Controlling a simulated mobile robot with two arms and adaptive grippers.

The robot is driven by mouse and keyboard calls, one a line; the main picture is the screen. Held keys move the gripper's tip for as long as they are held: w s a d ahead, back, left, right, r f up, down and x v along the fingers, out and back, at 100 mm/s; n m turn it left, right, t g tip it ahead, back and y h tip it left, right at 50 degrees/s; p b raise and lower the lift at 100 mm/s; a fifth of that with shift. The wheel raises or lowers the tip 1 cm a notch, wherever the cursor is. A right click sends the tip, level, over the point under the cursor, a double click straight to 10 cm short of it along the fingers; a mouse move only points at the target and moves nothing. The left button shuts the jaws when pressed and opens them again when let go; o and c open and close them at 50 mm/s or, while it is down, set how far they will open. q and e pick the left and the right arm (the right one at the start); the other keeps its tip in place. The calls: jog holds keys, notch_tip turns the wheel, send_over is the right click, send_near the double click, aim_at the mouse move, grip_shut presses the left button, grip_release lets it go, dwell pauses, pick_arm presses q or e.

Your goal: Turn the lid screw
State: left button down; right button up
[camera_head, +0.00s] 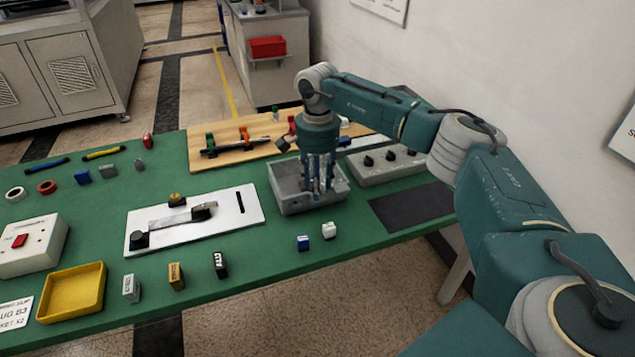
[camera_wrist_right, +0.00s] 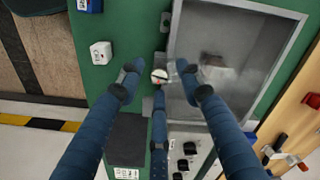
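A grey box (camera_head: 290,203) with a raised rim stands on the green table, right of its middle. It also shows in the right wrist view (camera_wrist_right: 230,35). My right gripper (camera_head: 321,187) points down over the box's right part and hides some of it. In the right wrist view its three blue fingers (camera_wrist_right: 157,80) are spread apart. My left gripper is not in view.
A grey panel with black knobs (camera_head: 391,165) and a dark mat (camera_head: 412,206) lie right of the box. A wooden board (camera_head: 237,137) with clamps is behind. A white plate (camera_head: 232,222) lies to the left. Blue (camera_head: 303,243) and white (camera_head: 329,230) blocks stand in front.

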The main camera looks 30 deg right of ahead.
jog(key=shift+r, duration=0.25)
notch_tip(320, 180, up, 12)
jog(key=shift+f, duration=0.25)
dwell(0.6)
